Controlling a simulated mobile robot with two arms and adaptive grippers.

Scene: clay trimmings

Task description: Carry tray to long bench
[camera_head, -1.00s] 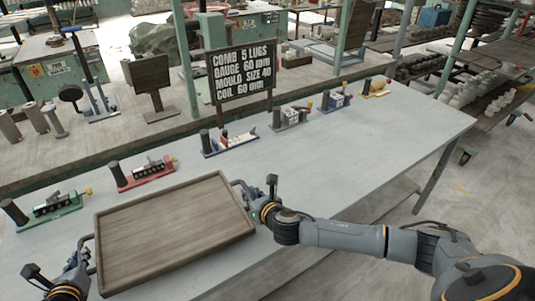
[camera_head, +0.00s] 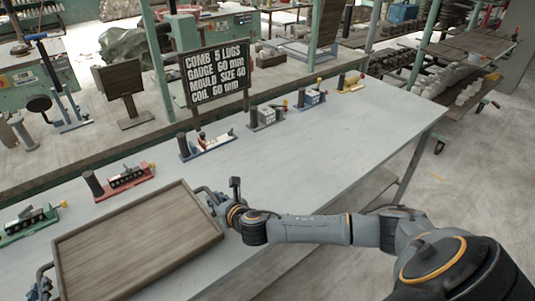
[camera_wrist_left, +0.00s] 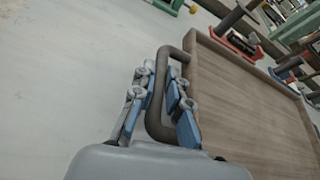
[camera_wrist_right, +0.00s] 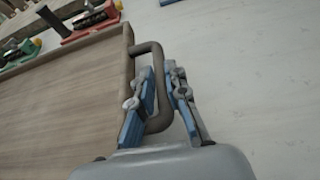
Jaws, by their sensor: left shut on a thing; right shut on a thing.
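The brown wooden tray (camera_head: 140,240) has raised rims and a handle at each end. In the head view it is over the near left part of the long pale bench (camera_head: 330,135) and looks empty. I cannot tell whether it touches the bench top. My right gripper (camera_head: 218,200) is shut on the tray's right handle, which shows between the blue finger pads in the right wrist view (camera_wrist_right: 152,90). My left gripper (camera_head: 42,285) is at the lower left edge of the head view. In the left wrist view its pads (camera_wrist_left: 160,100) are shut on the other handle.
Several coloured fixtures stand along the bench's far side, including a green one (camera_head: 30,222), a red one (camera_head: 125,180) and a blue one (camera_head: 207,143). A black lettered sign (camera_head: 214,75) stands behind them. The bench's middle and right are clear.

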